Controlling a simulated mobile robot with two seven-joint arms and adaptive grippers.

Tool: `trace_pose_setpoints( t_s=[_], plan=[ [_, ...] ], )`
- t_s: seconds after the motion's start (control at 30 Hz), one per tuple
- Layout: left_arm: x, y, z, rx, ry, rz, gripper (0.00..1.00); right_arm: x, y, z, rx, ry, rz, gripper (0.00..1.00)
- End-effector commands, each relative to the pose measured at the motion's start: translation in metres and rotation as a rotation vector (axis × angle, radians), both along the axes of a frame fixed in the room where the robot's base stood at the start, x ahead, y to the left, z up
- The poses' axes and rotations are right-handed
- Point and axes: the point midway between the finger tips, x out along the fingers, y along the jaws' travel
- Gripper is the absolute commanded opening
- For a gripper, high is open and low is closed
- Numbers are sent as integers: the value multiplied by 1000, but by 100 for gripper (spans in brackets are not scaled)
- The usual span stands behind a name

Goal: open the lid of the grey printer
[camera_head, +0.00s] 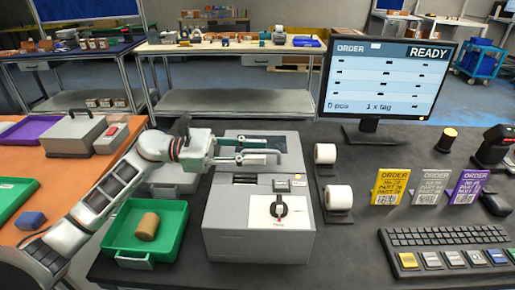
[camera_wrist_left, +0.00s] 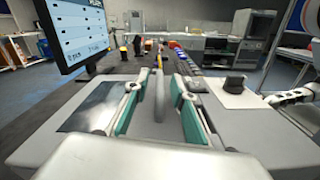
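The grey printer (camera_head: 258,238) stands on the dark table in the middle of the head view. Its lid (camera_head: 290,166) lies shut at the back of its top and has a dark window. A black knob on a white panel sits at its front. My left gripper (camera_head: 277,150) is over the lid, fingers pointing right. In the left wrist view its teal-padded fingers (camera_wrist_left: 158,82) are apart, with a grey upright handle (camera_wrist_left: 158,104) between them. A gap shows on each side of the handle.
Two label rolls (camera_head: 338,197) stand close to the printer's right side. A green tray (camera_head: 176,232) with a brown cylinder is at its left. A monitor (camera_head: 388,80), order cards (camera_head: 430,186) and a keyboard (camera_head: 447,237) are further right.

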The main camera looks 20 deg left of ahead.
Motion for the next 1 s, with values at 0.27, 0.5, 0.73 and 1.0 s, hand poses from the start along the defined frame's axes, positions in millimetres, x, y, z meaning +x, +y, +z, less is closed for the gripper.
trace_pose_setpoints(
  t_s=[0.27,0.5,0.73,1.0],
  plan=[
    [3,-9,0,1,-1,0,25,5,0,9,3,-14,-1,40],
    [2,-9,-1,1,0,0,0,4,0,8,2,-12,-2,40],
    [3,-9,0,0,2,0,0,3,-1,5,0,-7,-1,40],
    [6,-7,9,-16,64,0,0,1,-1,-3,-1,-1,-2,40]
  ],
)
